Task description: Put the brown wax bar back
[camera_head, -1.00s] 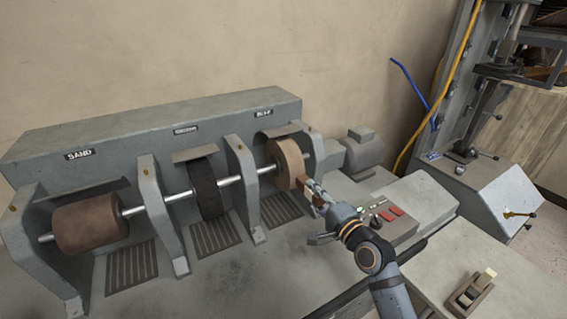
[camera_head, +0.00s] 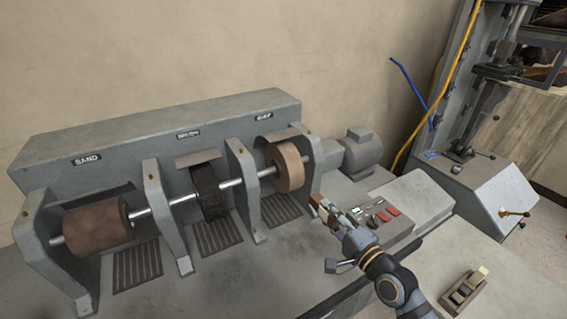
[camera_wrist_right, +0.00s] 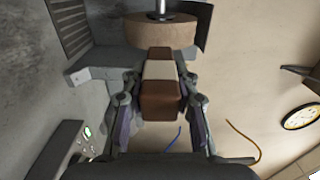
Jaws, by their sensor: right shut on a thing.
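My right gripper (camera_head: 328,209) is shut on the brown wax bar (camera_head: 316,201). The bar is held in front of the pale tan buff wheel (camera_head: 288,167), with a gap between them in the head view. In the right wrist view the bar (camera_wrist_right: 159,101) is brown with a cream band around its middle, gripped between the two fingers (camera_wrist_right: 160,110). A small brown holder (camera_head: 457,298) with a cream block (camera_head: 481,273) standing in it sits at the lower right. My left gripper is out of view.
The grey grinding machine (camera_head: 150,125) carries sand, brush and buff wheels on one shaft. A control panel with red buttons (camera_head: 385,213) lies just right of my gripper. The grey bench front between gripper and holder looks clear.

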